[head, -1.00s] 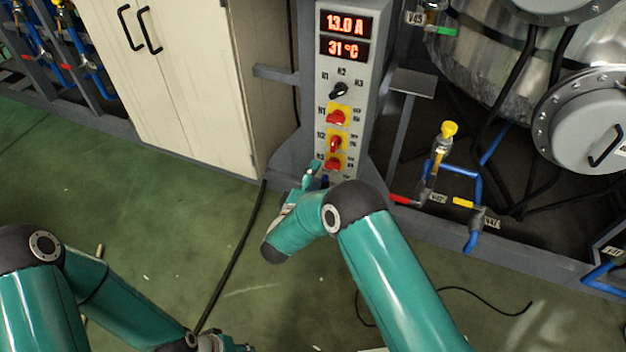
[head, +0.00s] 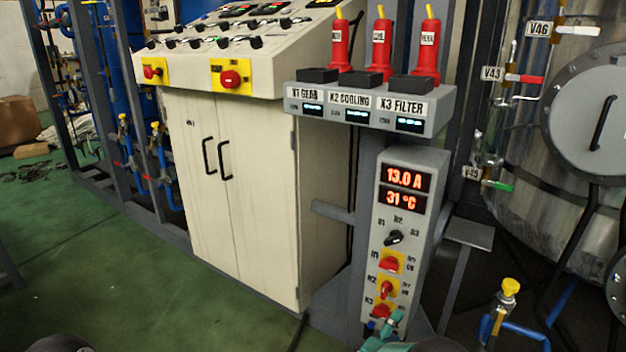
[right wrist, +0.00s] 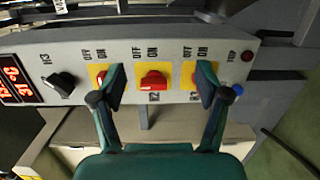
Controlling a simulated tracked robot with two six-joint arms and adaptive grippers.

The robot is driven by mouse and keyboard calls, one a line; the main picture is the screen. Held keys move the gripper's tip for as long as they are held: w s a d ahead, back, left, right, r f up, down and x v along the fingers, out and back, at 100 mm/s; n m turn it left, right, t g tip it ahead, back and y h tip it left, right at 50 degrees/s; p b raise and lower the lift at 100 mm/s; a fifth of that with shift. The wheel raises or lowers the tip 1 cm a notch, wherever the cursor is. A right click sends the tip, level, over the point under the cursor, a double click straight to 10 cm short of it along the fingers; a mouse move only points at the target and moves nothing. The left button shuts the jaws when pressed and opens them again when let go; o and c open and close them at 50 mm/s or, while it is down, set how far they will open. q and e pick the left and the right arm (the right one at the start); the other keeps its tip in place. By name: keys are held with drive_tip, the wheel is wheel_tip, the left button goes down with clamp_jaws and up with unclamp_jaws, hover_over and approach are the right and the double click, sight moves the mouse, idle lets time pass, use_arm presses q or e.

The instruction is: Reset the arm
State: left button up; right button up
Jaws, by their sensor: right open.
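My right gripper (right wrist: 158,97) is open in the right wrist view, its two green fingers spread in front of the grey control box. The middle red switch (right wrist: 153,80) shows between the fingers, and the fingertips partly cover the red switches on either side. I cannot tell if the fingers touch the box. In the head view the right gripper (head: 385,330) shows only in part at the bottom edge, by the lowest red switch. The control box (head: 433,215) reads 13.0 A and 31 °C. My left gripper is out of view.
A cream cabinet (head: 262,200) with a sloped switch panel stands left of the box. A shelf (head: 445,118) with three red bottles is above it. A yellow-handled valve (head: 511,287) and blue pipe stand at right. Green floor (head: 110,285) is open at lower left.

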drive_tip(key=s+d+f+g+y, duration=0.1)
drive_tip(key=s+d+f+y, duration=0.25)
drive_tip(key=d+f, duration=0.25)
drive_tip(key=s+a+f+m+g+y, duration=0.2)
drive_tip(key=s+f+y, duration=0.3)
drive_tip(key=s+f, duration=0.1)
drive_tip(key=s+a+f+m+g+y, duration=0.2)
drive_tip(key=s+a+m+g, duration=0.15)
drive_tip(key=s, duration=0.45)
drive_tip(key=s+a+f+m+g+y, duration=0.25)
drive_tip(key=s+a, duration=0.25)
drive_tip(key=s, duration=0.3)
drive_tip(key=s+a+f+m+g+y, duration=0.1)
drive_tip(key=s+a+m+g+y, duration=0.25)
drive_tip(key=s, duration=0.55)
wheel_tip(320, 180, up, 26)
drive_tip(key=p, duration=2.6)
drive_tip(key=shift+w+r+m+h+p, duration=0.2)
drive_tip(key=shift+w+m+h+p, duration=0.15)
drive_tip(key=shift+h, duration=0.1)
